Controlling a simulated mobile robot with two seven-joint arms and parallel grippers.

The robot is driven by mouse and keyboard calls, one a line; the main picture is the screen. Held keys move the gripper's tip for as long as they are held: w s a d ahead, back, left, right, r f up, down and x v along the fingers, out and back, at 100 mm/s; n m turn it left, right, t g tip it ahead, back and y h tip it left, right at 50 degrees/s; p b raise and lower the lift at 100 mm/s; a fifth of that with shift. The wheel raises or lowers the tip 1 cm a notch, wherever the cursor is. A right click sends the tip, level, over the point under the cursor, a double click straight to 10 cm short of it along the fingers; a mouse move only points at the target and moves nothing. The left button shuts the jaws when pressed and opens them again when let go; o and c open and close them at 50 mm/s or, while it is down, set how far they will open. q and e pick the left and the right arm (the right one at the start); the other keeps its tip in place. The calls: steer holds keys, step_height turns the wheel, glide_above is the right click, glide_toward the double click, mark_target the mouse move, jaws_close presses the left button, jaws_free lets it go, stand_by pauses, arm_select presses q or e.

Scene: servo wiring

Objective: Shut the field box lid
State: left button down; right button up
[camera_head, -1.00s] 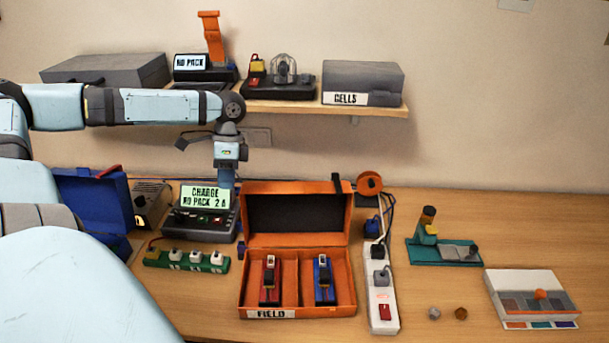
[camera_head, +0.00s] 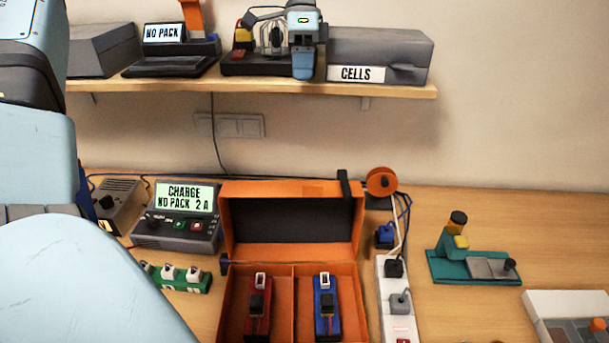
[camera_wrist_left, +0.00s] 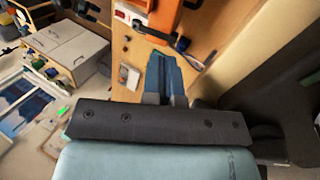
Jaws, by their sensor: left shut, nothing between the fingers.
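The orange field box (camera_head: 231,300) stands on the table with its lid (camera_head: 291,189) open, standing up at the back edge. The lid's dark inner face shows to the front. A red servo pack (camera_head: 258,310) and a blue servo pack (camera_head: 326,310) sit in separate compartments. The front of the box is cut off by the frame's lower edge. My left gripper (camera_head: 303,66) is shut and empty, up at shelf height above and behind the lid, apart from it. Its shut fingers also show in the left wrist view (camera_wrist_left: 164,75). My right gripper is not in view.
A shelf (camera_head: 270,92) holds a grey CELLS box (camera_head: 385,55) and devices close to my left gripper. A charger (camera_head: 180,222) stands left of the field box. An orange reel (camera_head: 381,181) and a white power strip (camera_head: 386,285) stand right of it, with a teal stand (camera_head: 450,255) beyond.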

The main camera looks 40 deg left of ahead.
arm_select(q)
steer(key=p+x, duration=0.1)
steer(key=x, duration=1.8)
steer(key=shift+f, duration=0.3)
steer(key=shift+s+d+f, duration=0.15)
steer(key=shift+f, duration=0.1)
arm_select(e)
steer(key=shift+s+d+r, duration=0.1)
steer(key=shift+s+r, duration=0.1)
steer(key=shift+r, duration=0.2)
arm_select(q)
steer(key=shift+s, duration=0.1)
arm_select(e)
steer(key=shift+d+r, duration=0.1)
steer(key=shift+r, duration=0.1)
